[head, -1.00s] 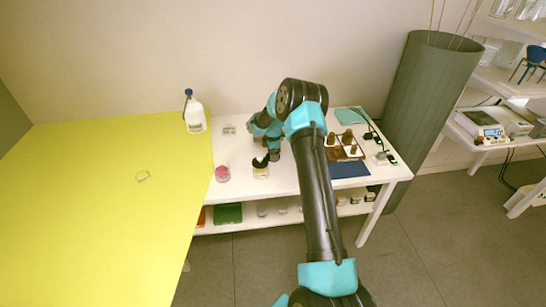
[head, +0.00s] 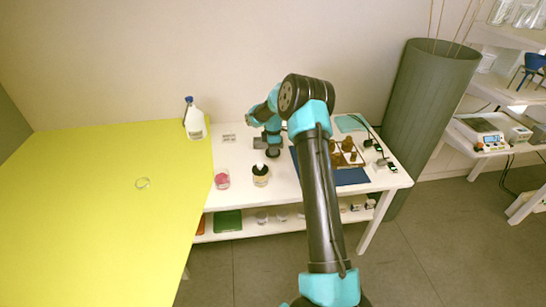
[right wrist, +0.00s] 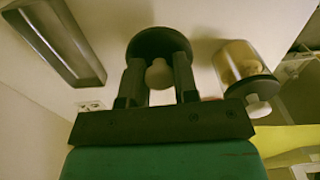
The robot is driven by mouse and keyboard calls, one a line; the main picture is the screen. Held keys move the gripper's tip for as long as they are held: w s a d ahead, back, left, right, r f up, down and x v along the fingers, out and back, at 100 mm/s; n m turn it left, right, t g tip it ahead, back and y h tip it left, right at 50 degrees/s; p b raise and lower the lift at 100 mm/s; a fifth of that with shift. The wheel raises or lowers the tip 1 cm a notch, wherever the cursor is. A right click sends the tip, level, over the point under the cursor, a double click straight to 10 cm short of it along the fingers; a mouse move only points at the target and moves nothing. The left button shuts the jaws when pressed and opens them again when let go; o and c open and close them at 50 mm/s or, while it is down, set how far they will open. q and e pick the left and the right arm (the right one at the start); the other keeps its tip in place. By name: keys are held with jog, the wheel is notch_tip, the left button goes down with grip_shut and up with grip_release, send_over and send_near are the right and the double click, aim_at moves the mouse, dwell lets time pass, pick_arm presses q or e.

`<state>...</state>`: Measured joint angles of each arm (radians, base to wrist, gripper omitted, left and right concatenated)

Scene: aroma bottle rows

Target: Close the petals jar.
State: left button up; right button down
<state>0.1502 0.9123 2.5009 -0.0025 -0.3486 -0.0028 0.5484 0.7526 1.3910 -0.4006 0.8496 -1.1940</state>
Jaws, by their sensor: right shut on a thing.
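The petals jar (head: 221,180) is a small clear jar with pink contents, near the left front of the white table; I see no lid on it. My right gripper (head: 272,151) is above the table, to the right of and behind the jar. In the right wrist view my right gripper (right wrist: 158,78) is shut on the pale knob (right wrist: 158,74) of a round black lid (right wrist: 160,42). The lid is apart from any jar. My left gripper is not in view.
A jar of cream-coloured contents (head: 261,180) with a black lid stands right of the petals jar; it also shows in the right wrist view (right wrist: 236,60). A white bottle (head: 195,122) stands behind. A clear dish (head: 142,184) lies on the yellow table (head: 90,230).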

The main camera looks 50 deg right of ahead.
jog(key=shift+r, duration=1.6)
